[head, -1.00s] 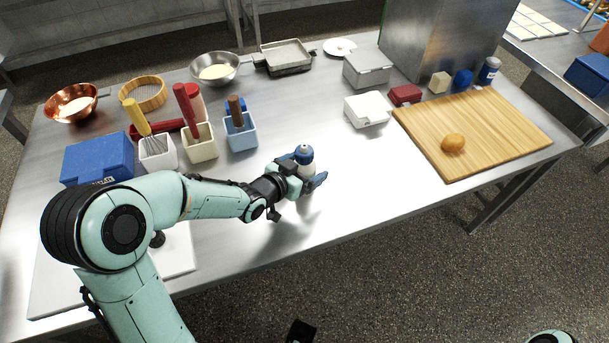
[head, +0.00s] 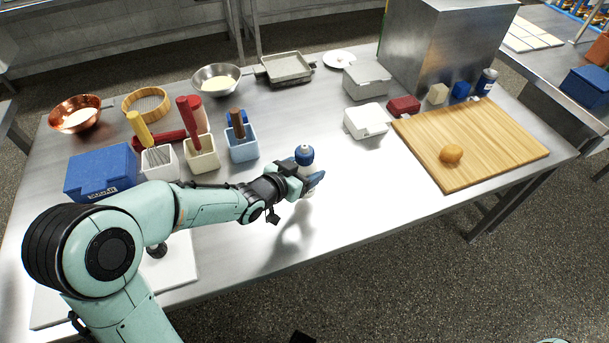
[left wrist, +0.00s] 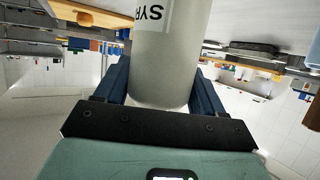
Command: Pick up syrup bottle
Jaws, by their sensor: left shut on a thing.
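The syrup bottle (head: 305,156) has a blue cap and a pale body, and stands out in the middle front of the table. In the left wrist view its grey-white body (left wrist: 170,60) carries a label reading "SYR", seen upside down. My left gripper (head: 310,182) is shut around the bottle, with a blue finger on each side of it. The bottle is roughly upright in the head view. Its lower part is partly hidden by the fingers. Whether its base touches the table is hard to tell. My right gripper is not in view.
Utensil holders (head: 201,155) and a blue box (head: 101,172) stand to the left. A wooden cutting board (head: 490,135) with an orange fruit (head: 451,153) lies at the right. White and grey boxes (head: 366,120) stand between. The table between bottle and board is clear.

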